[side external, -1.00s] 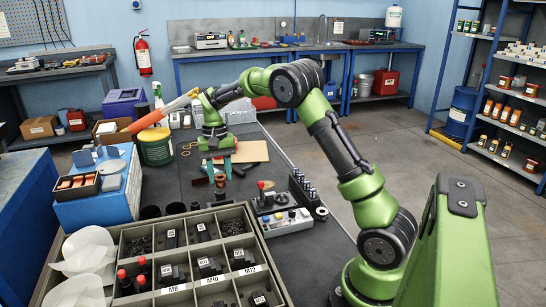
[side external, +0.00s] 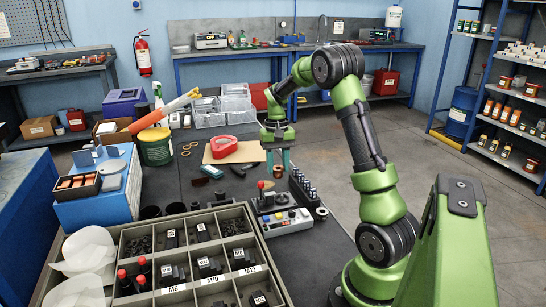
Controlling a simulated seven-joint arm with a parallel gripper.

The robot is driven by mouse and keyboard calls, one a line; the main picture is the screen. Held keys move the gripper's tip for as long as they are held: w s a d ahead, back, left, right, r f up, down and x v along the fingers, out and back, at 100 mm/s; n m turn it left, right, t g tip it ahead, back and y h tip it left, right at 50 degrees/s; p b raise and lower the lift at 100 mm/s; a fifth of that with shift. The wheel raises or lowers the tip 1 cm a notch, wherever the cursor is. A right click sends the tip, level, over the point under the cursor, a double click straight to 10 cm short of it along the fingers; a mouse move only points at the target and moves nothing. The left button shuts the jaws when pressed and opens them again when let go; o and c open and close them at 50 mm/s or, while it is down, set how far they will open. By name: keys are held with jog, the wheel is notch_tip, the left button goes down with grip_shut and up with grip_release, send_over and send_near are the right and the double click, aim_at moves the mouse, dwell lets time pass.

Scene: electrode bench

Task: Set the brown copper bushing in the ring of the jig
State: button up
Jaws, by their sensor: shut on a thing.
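My gripper (side external: 278,173) points down over the right part of the dark bench, with its teal fingers shut on the brown copper bushing (side external: 278,171). The bushing is small and mostly hidden between the fingertips. I also cannot tell how high the bushing is above the bench.
The control box (side external: 286,221) and a rack of dark pins (side external: 303,190) stand in front. A compartment tray (side external: 150,231) fills the foreground. Clear bins (side external: 236,103) stand behind.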

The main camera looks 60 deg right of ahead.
jog(key=shift+s+d+f+n, duration=0.15)
jog(key=shift+s+f+n, duration=0.15)
jog(key=shift+s, duration=0.4)
jog(key=shift+f, duration=0.25)
jog(key=shift+n, duration=0.3)
jog(key=shift+f, duration=2.4)
jog(key=shift+f, duration=0.3)
jog(key=o, duration=1.2)
jog(key=shift+w+f, duration=0.1)
jog(key=shift+c, duration=0.2)
notch_tip(320, 180, up, 17)
jog(key=w+d, duration=0.1)
jog(key=shift+w+d, duration=0.2)
